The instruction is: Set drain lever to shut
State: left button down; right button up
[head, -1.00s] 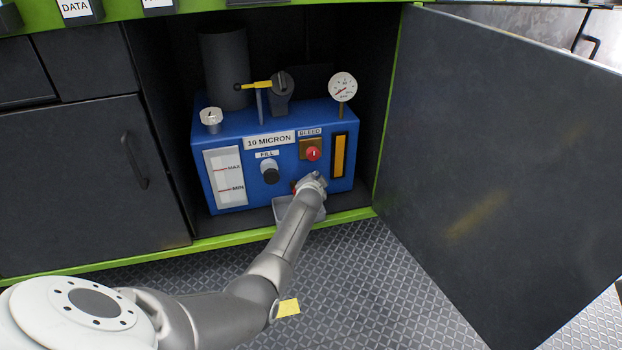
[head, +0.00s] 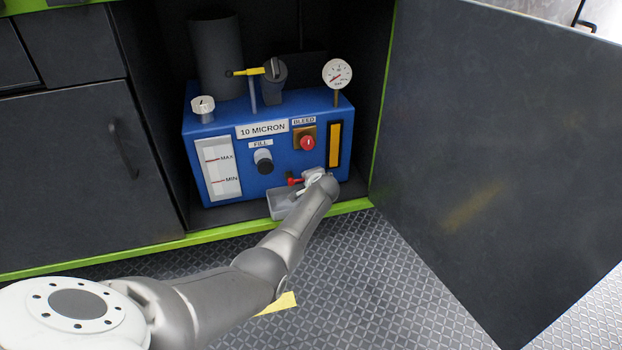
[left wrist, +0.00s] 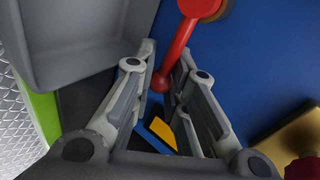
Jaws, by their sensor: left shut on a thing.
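The red drain lever (head: 294,181) is low on the front of the blue hydraulic unit (head: 222,119), just above a small grey tray (head: 280,205). My left gripper (head: 314,181) is at the lever's right side, partly hidden behind my own wrist. In the left wrist view the red lever (left wrist: 181,40) reaches from its pivot at the top down between the fingertips. The left gripper (left wrist: 166,58) is closed around the lever near its rounded end. My right gripper is not in view.
The unit sits inside an open cabinet, with its dark door (head: 490,150) swung open on the right. A red bleed button (head: 307,143), a black fill knob (head: 263,162) and a gauge (head: 337,73) are above the lever.

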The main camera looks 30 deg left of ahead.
pick_arm(q)
jog(key=shift+d+f, duration=0.1)
jog(key=shift+d, duration=0.05)
jog(key=c, duration=1.7)
grip_release()
jog(key=shift+o, duration=0.2)
jog(key=v, duration=1.2)
